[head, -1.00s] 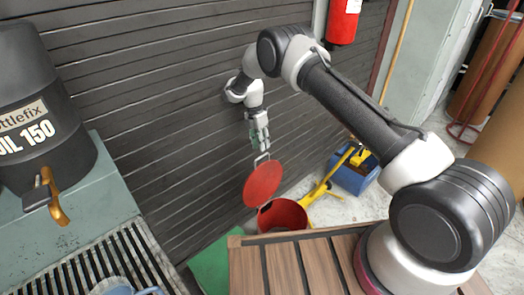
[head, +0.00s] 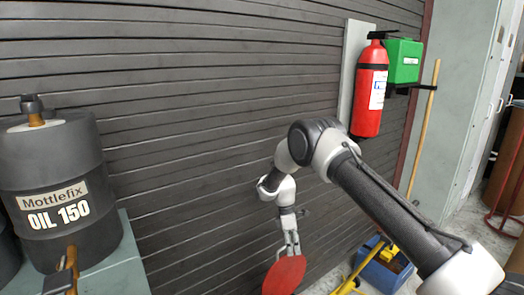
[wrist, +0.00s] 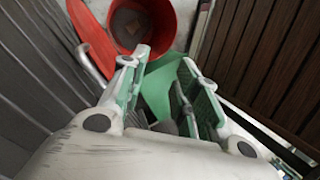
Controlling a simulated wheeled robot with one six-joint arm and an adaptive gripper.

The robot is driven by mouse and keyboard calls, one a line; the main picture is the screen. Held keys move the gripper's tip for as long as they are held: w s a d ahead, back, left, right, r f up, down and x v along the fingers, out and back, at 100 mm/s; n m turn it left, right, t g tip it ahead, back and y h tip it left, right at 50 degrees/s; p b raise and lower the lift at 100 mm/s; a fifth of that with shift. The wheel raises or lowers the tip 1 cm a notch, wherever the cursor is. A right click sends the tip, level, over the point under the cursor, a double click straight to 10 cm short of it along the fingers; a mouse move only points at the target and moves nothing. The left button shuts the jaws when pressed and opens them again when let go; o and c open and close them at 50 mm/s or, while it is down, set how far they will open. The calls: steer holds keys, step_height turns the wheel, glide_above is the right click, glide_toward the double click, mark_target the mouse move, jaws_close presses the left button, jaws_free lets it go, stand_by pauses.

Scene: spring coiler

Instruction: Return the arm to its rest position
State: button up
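My gripper (head: 289,235) hangs pointing down in front of the dark slatted wall at the end of my arm. In the wrist view its two green-padded fingers (wrist: 160,68) are apart with nothing between them, so it is open and empty. A red round lid (head: 285,275) shows just below the fingertips in the head view. In the wrist view the lid (wrist: 92,38) stands tilted beside an open red bin (wrist: 142,22), with its metal handle (wrist: 90,64) outside the left finger. I cannot tell whether finger and handle touch.
A dark oil drum (head: 60,190) stands at left. A red extinguisher (head: 369,92) and green box (head: 403,60) hang at upper right. A broom handle (head: 423,130) leans there. A blue bucket (head: 385,270) with yellow parts is at lower right. A wooden slatted top (wrist: 255,50) lies beside the bin.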

steer(key=s+d+r+m, duration=0.4)
steer(key=r, duration=0.5)
steer(key=s+d+r+m+t+y, duration=0.1)
steer(key=s+d+r+m, duration=0.3)
steer(key=r, duration=0.5)
steer(key=s+d+r+m, duration=0.3)
steer(key=s+d+r, duration=0.15)
steer(key=r, duration=0.35)
steer(key=s+d+r+m+t, duration=0.2)
steer(key=s+d+r, duration=0.2)
steer(key=s+r, duration=0.2)
steer(key=s+d+r+m+t, duration=0.2)
steer(key=s+d+r, duration=0.2)
steer(key=s, duration=0.6)
steer(key=s+d+r+m+t+y, duration=0.1)
steer(key=s+d+r+m+t, duration=0.1)
steer(key=s+r, duration=0.6)
steer(key=shift+s+d+t, duration=0.15)
steer(key=shift+d+t, duration=0.35)
steer(key=shift+d, duration=0.45)
